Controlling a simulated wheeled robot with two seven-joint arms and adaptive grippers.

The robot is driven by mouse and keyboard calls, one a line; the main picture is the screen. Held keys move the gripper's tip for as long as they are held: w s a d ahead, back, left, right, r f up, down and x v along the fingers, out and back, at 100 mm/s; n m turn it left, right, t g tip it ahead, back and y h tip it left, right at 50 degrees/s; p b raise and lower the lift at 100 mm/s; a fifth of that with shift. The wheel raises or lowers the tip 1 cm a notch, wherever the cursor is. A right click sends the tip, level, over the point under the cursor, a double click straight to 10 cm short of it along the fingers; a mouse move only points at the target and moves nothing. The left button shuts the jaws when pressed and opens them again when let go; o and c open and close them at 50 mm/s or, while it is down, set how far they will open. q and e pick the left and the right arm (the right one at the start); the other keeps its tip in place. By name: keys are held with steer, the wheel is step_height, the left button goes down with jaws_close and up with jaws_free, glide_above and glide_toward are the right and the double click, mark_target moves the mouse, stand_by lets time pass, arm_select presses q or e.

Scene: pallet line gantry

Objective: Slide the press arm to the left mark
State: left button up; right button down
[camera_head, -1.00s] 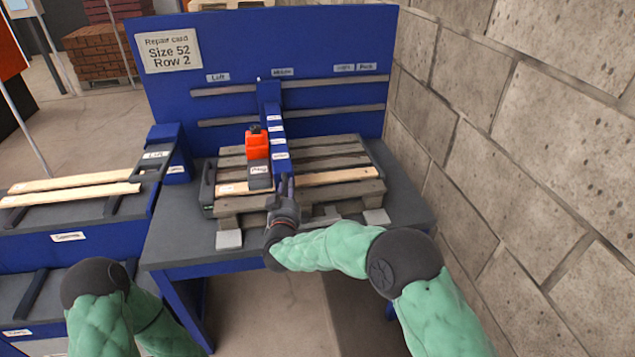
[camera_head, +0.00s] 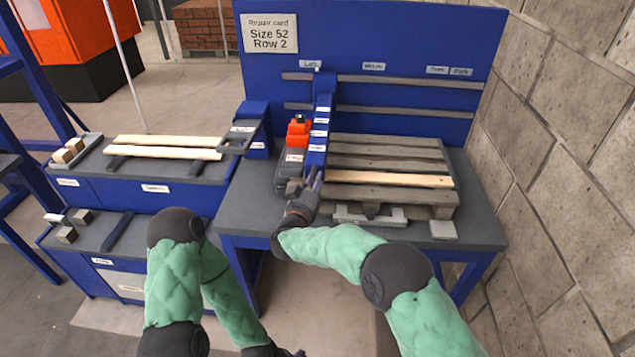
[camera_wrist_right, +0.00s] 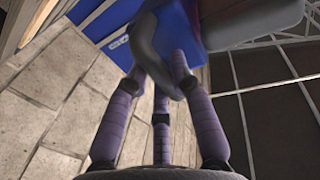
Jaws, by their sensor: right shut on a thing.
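The blue press arm (camera_head: 320,120) hangs from the two grey rails on the blue back panel and reaches forward over the pallet's left end. Its top is almost under the left mark (camera_head: 310,64), slightly to its right. An orange unit (camera_head: 298,131) sits on the arm's left side. My right gripper (camera_head: 313,180) is at the arm's front end. In the right wrist view its fingers (camera_wrist_right: 165,68) are closed around a dark grey handle (camera_wrist_right: 155,42). My left gripper (camera_head: 292,352) is barely visible at the bottom edge; its fingers are mostly cut off.
The wooden pallet (camera_head: 390,160) with one lighter board lies on the grey bench (camera_head: 475,205). The middle mark (camera_head: 373,66) and further labels are to the right. A lower blue bench (camera_head: 120,193) with pale boards stands left. A block wall (camera_head: 560,150) bounds the right.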

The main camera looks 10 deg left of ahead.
steer(key=shift+a, duration=0.2)
steer(key=c, duration=1.1)
jaws_free()
steer(key=shift+o, duration=0.3)
steer(key=shift+a, duration=0.15)
steer(key=s+a, duration=0.1)
steer(key=s, duration=1.1)
steer(key=shift+a, duration=0.35)
steer(key=shift+w, duration=0.1)
